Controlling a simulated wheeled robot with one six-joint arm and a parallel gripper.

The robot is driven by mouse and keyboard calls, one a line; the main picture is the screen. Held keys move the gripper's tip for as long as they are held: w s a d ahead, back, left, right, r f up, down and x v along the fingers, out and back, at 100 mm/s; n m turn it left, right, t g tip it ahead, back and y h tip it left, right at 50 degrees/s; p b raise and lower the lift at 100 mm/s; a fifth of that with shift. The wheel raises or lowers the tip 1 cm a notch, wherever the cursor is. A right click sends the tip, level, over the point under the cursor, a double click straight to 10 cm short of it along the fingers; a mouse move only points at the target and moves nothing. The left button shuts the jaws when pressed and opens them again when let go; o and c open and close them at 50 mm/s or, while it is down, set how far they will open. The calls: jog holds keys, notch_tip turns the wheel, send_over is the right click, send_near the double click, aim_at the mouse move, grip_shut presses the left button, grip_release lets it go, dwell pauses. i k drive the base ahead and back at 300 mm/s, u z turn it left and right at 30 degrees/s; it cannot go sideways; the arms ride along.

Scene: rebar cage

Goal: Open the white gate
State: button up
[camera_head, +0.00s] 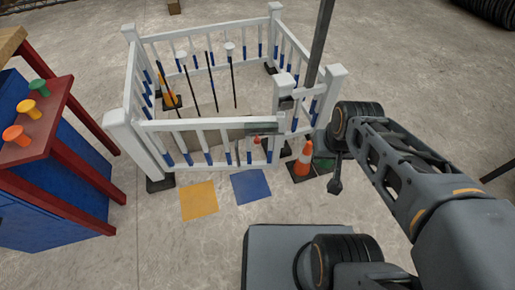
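The white gate (209,124) appears to be the front panel of a small white picket pen, with blue-ended pickets. It runs between the front left corner post (121,124) and a post (284,88) at the right, and it looks closed. A grey plate (262,128) with a small red part below it sits near the gate's right end and may be a latch. My gripper (335,186) hangs at the end of my arm, right of the gate and apart from it. It is small and dark here, and its fingers cannot be made out.
An orange and white cone (303,160) stands on a dark base between the gate's right end and my gripper. Yellow (199,200) and blue (251,187) floor squares lie before the gate. A red and blue bench (50,170) with coloured knobs stands left. A dark post (319,40) rises behind the pen's right side.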

aim_at(146, 130)
jog(key=z, duration=0.1)
jog(key=i, duration=0.55)
jog(key=u, duration=3.15)
